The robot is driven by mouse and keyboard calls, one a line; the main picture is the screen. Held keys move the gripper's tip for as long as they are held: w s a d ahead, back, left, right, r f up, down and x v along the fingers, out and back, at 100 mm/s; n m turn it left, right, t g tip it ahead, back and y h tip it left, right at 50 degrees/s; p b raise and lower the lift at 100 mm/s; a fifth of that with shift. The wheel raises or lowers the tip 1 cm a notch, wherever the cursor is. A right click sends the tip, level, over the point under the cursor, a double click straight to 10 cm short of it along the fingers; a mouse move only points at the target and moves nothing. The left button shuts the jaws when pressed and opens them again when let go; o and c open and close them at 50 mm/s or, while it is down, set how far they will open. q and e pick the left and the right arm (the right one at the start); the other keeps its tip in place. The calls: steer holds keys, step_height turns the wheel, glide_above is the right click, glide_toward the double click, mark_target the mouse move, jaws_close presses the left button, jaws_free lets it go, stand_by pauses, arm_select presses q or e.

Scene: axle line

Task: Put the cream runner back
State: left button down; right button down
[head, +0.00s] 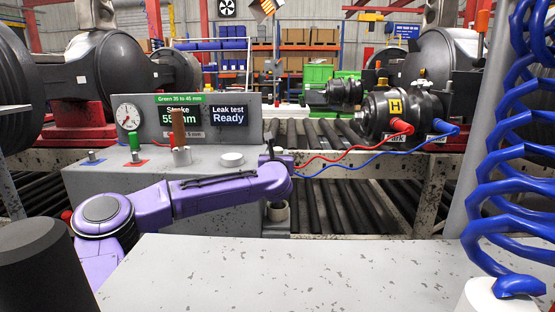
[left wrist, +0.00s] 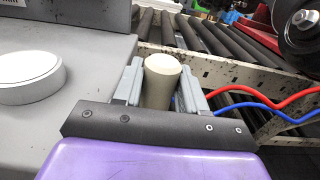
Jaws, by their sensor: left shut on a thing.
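The cream runner (left wrist: 161,82) is a pale, smooth round piece with a wider flat end. In the left wrist view it sits between the two grey fingers of my left gripper (left wrist: 162,70), which is shut on it. In the head view my purple left arm reaches across the grey bench to its right edge. My right gripper is not in view.
A white disc (head: 231,159) lies on the grey bench (head: 85,180), left of the gripper. A gauge (head: 128,116), a display panel and several small posts stand behind. Red and blue hoses (head: 345,168) run to the right. A roller conveyor (head: 330,200) lies beyond; a pale tabletop is in front.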

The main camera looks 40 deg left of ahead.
arm_select(q)
steer(key=shift+r, duration=0.2)
steer(key=shift+f, duration=0.15)
steer(key=c, duration=0.6)
jaws_free()
steer(key=shift+s, duration=0.1)
